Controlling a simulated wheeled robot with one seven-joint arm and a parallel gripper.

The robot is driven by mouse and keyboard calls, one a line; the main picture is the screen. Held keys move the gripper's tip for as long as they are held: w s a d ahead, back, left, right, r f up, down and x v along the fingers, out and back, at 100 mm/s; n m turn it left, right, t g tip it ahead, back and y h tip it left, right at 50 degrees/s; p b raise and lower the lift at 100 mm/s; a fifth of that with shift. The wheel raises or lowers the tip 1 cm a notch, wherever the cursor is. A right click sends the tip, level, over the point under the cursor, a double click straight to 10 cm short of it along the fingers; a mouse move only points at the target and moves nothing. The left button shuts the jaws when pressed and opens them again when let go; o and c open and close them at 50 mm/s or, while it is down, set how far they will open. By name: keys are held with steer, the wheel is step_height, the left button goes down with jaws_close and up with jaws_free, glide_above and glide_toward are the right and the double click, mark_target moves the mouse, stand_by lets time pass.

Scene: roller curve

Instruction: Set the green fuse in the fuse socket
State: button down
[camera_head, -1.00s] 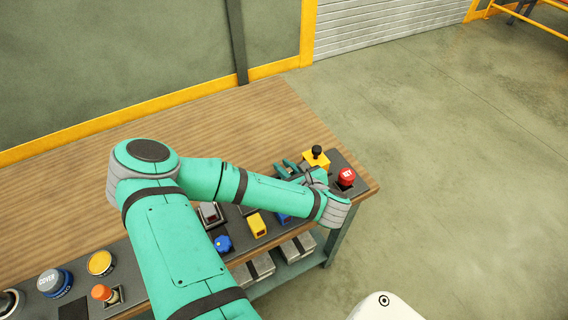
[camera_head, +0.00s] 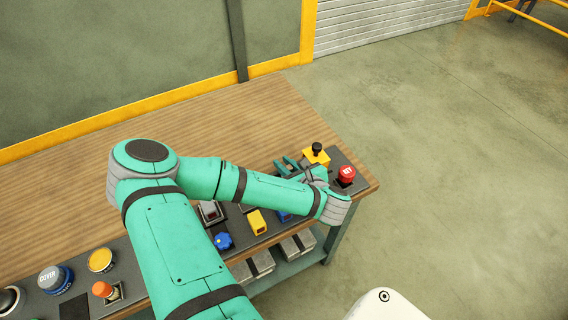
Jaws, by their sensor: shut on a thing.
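My gripper (camera_head: 287,167) is at the right part of the dark panel, its two teal fingers reaching left beside the yellow block with a black knob (camera_head: 316,155). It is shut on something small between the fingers. The held thing cannot be made out at this size; no green fuse shows elsewhere on the bench. I cannot pick out the fuse socket with certainty; my arm covers the middle of the panel.
The panel carries a red button (camera_head: 346,174), a yellow block (camera_head: 257,222), a blue knob (camera_head: 223,241), an orange-topped part (camera_head: 103,290), a yellow round button (camera_head: 100,260) and a blue-and-grey "COVER" cap (camera_head: 54,279). The wooden bench top (camera_head: 230,125) behind is clear.

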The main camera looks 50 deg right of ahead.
steer(key=shift+f, duration=0.2)
steer(key=shift+s, duration=0.15)
stand_by(0.3)
steer(key=shift+a+f, duration=0.1)
steer(key=shift+f, duration=0.1)
stand_by(0.6)
steer(key=c, duration=1.6)
jaws_free()
steer(key=shift+c, duration=0.4)
